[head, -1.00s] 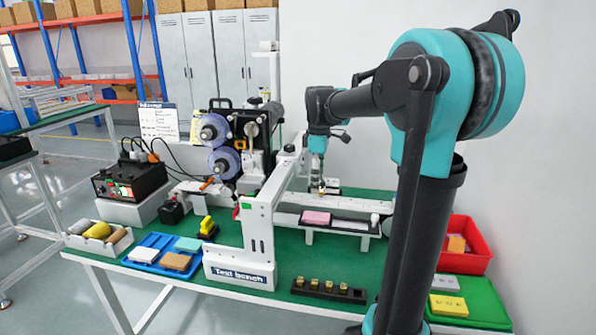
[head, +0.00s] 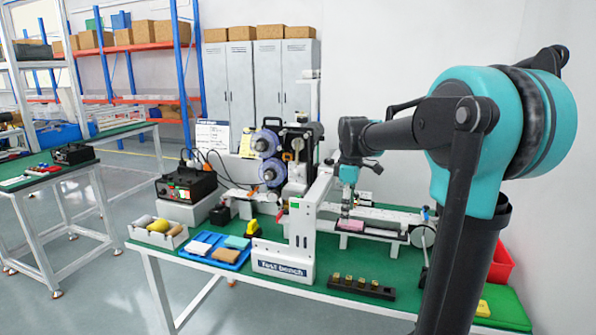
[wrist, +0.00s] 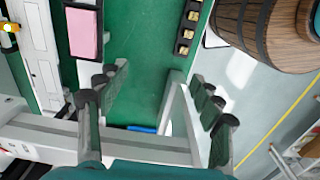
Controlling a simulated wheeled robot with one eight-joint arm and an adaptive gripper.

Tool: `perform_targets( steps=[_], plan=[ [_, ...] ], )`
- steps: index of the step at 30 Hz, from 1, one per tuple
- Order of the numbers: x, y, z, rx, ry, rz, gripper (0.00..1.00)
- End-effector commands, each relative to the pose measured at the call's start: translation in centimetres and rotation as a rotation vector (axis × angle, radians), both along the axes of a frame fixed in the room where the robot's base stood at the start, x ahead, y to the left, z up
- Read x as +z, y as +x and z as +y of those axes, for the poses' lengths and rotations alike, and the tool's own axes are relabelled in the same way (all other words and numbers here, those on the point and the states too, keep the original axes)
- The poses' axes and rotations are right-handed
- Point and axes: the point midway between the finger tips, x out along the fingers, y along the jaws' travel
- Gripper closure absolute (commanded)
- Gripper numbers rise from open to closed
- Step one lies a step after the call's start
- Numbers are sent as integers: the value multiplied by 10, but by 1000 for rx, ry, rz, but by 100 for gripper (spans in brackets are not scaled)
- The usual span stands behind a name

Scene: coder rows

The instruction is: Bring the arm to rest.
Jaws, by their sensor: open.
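My gripper (head: 346,208) hangs down over the test bench (head: 282,270) in the head view, at the end of my raised, bent arm. It shows close to the pink block (head: 352,226), but I cannot tell the gap there. In the wrist view my gripper (wrist: 155,112) is open, its dark fingers wide apart with nothing between them. Green bench top (wrist: 138,60) shows between and beyond the fingers. The pink block (wrist: 86,33) lies on a dark pad beyond the left finger.
A black rack (head: 360,288) with several brass pieces stands at the bench front. A white frame (head: 302,225) rises left of my gripper. A blue tray (head: 222,262) is left, a red bin (head: 503,260) right. The wrist view shows a wooden barrel (wrist: 255,35) beside the bench.

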Motion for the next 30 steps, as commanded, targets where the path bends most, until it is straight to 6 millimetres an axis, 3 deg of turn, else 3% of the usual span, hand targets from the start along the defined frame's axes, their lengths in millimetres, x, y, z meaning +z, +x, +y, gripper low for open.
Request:
perform_targets(
  steps=[11, 17, 20, 27, 30],
  plan=[
    [-40, -36, -11, -237, 15, -68, 34],
    [-77, -73, -19, -457, 42, -130, 34],
    [-102, -100, -24, -605, 67, -170, 34],
    [-175, -184, -37, -1039, 175, -278, 34],
    [-191, -205, -39, -1151, 212, -302, 34]
  ],
)
